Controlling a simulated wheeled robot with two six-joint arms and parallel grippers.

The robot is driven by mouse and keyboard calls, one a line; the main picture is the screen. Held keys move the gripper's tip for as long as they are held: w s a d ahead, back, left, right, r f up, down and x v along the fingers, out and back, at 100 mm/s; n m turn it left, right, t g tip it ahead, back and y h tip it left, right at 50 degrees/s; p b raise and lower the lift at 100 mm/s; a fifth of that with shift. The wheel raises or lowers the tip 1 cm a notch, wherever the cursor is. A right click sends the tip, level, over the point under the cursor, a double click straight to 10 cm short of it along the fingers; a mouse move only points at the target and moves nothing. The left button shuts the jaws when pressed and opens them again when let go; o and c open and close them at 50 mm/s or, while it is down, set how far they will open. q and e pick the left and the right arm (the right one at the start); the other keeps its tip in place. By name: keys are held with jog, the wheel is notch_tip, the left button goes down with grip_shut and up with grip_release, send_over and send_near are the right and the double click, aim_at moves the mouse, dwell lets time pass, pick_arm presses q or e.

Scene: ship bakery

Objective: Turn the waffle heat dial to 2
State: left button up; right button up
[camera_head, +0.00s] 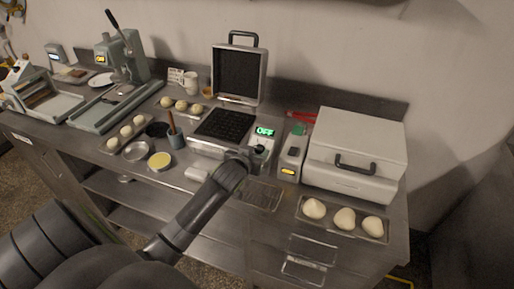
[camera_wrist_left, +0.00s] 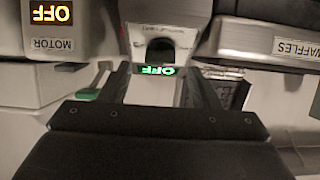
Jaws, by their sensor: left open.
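The waffle iron (camera_head: 207,147) stands on the steel counter with its lid (camera_head: 236,75) raised and its dark grid plate exposed. At its front right, a green display (camera_head: 265,132) reads OFF; it also shows upside down in the left wrist view (camera_wrist_left: 157,70). The dark heat dial (camera_head: 260,148) sits just below the display; in the wrist view the dial (camera_wrist_left: 160,50) shows just past the fingers. My left gripper (camera_head: 250,154) is open and empty at the dial, its fingers spread to either side in the wrist view. I cannot tell whether they touch it. My right gripper is not in view.
A grey unit with an orange display (camera_head: 288,171) stands close right of the iron, beside a large lidded box (camera_head: 355,150). A cup with a wooden utensil (camera_head: 176,138) and trays of dough balls are left. A dough tray (camera_head: 340,220) lies front right.

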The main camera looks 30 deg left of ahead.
aim_at(258, 148)
pick_arm(q)
jog(key=shift+x, duration=1.75)
jog(key=c, duration=1)
